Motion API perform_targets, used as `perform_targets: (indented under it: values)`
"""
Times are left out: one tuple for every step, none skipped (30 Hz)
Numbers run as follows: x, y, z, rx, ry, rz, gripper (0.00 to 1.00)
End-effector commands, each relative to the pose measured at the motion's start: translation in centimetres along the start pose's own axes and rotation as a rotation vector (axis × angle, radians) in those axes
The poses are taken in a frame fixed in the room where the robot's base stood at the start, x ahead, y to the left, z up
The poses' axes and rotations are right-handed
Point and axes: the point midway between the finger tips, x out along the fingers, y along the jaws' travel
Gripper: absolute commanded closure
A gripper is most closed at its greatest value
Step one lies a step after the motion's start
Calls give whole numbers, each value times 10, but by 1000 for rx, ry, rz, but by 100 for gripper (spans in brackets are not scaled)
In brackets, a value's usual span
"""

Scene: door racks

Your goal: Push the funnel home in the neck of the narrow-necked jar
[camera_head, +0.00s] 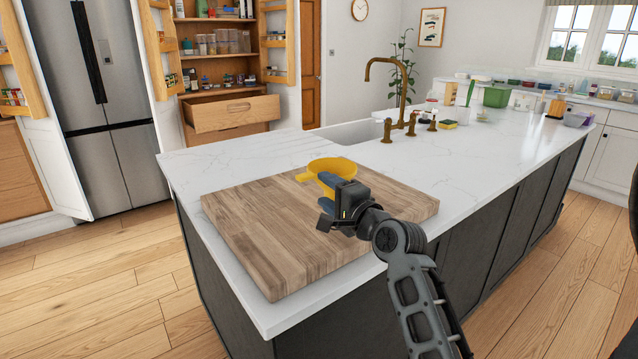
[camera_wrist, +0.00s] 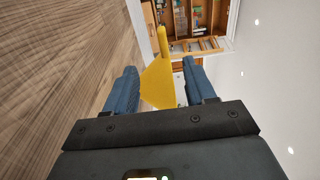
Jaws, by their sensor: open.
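The yellow funnel (camera_head: 333,167) is above the far part of the wooden board in the head view, wide mouth up, with a small tab to the left. My gripper (camera_head: 326,195) is open in front of it, low over the board. In the wrist view the funnel (camera_wrist: 162,83) shows between and beyond the two blue fingers of my gripper (camera_wrist: 160,70), with a gap on each side. I cannot tell whether a finger touches it. I cannot make out the narrow-necked jar in either view; the funnel's lower part is hidden in the head view.
The thick wooden board (camera_head: 265,235) lies on the white island worktop (camera_head: 220,165), its left and front parts bare. A brass tap (camera_head: 400,90) and sink stand farther back. An open drawer (camera_head: 235,113) juts from the cupboard beyond. Clutter lines the far right counter.

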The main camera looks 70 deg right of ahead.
Motion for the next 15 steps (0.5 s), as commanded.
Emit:
perform_targets:
  values:
    - [1,0,-1,2,1,0,45]
    - [3,0,-1,2,1,0,45]
    - [5,-1,-1,3,1,0,45]
    - [8,-1,-1,3,1,-1,45]
    - [11,-1,-1,3,1,-1,45]
    - [16,-2,-1,3,1,-1,45]
    - [19,-1,-1,3,1,-1,45]
    - [22,-2,-1,2,1,-1,45]
    - [26,-2,-2,2,1,-1,45]
    - [29,-2,-2,3,1,-1,45]
    - [31,-2,-2,3,1,-1,45]
    - [35,-2,-3,3,1,-1,45]
    - [39,-2,-4,3,1,-1,45]
    - [44,-3,-4,3,1,-2,45]
    - [50,-2,-6,3,2,-1,45]
